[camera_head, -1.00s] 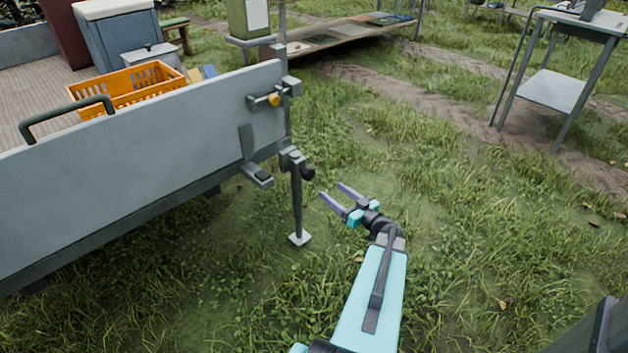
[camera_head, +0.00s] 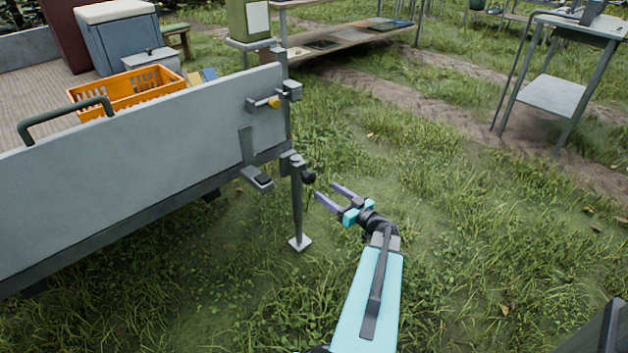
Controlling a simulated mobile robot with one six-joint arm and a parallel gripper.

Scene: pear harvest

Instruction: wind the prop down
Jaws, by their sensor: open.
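The prop (camera_head: 297,213) is a thin grey upright leg under the trailer's near right corner, with a pale square foot (camera_head: 300,243) low in the grass. Whether the foot presses on the ground I cannot tell. A dark round knob or crank hub (camera_head: 308,177) sits at the prop's top, on its right side. My gripper (camera_head: 325,193) is open and empty, just right of and slightly below the dark knob. Its two purple fingers point up and left toward the prop, apart from the knob as far as I see.
The trailer's grey side board (camera_head: 130,175) has a latch with a yellow knob (camera_head: 274,102) and a bracket (camera_head: 257,178) near the prop. An orange crate (camera_head: 125,92) stands on the trailer bed. A metal stand (camera_head: 553,92) is at upper right. Grass right of my arm is open.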

